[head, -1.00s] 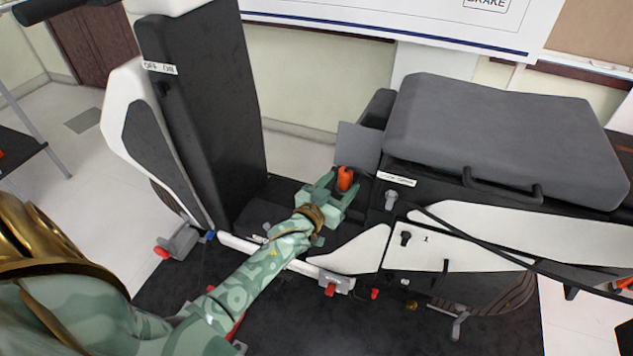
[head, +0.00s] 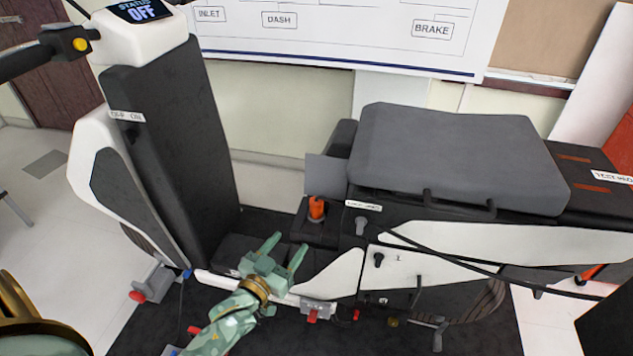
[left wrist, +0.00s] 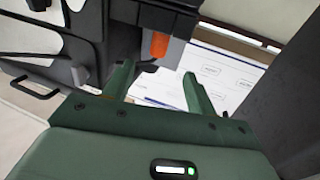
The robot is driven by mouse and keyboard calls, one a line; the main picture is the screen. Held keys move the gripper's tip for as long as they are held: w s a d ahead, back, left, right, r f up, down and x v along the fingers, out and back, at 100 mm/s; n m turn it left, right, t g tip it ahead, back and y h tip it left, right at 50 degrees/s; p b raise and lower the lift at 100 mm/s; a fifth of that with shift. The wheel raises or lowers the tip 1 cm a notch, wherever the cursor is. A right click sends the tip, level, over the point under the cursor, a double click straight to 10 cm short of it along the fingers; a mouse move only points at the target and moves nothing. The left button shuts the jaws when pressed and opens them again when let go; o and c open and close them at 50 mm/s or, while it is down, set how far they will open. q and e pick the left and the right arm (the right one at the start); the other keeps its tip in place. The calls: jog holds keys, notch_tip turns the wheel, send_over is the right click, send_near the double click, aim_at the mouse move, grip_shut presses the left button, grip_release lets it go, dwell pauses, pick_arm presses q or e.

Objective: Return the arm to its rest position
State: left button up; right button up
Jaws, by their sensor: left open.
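My left gripper (head: 283,254) is open and empty in the head view, over the low floorboard of the scooter-like chassis. Its green fingers point up and to the right, toward an orange plug-like part (head: 316,208) and apart from it. The orange part stands upright on a black block in front of the grey seat. In the left wrist view the two fingers (left wrist: 160,82) are spread, with the orange part (left wrist: 159,45) beyond them. My right gripper is in neither view.
The tall black front column (head: 170,150) rises left of my gripper. The grey seat (head: 455,155) and a black cable (head: 470,260) are at right. Red-tipped clamps (head: 312,316) sit along the lower edge. Open floor lies at far left.

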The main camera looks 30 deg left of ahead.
pick_arm(q)
jog(key=s+d+f+m+g, duration=0.1)
jog(key=s+f+g, duration=0.2)
jog(key=s+f, duration=0.45)
jog(key=s+f+g, duration=0.4)
jog(key=s+f, duration=0.1)
jog(key=f, duration=0.6)
jog(key=s+d+f+m+g, duration=0.1)
jog(key=s+f+g, duration=0.2)
jog(key=s+f, duration=0.45)
jog(key=s+d+f+m+g, duration=0.1)
jog(key=s+f+g, duration=0.3)
jog(key=s, duration=0.9)
jog(key=s+d+f+g, duration=0.1)
jog(key=s+f+g, duration=0.3)
jog(key=s, duration=1)
notch_tip(320, 180, down, 2)
jog(key=shift+f+m, duration=0.2)
jog(key=shift+m, duration=0.2)
jog(key=shift+w, duration=0.15)
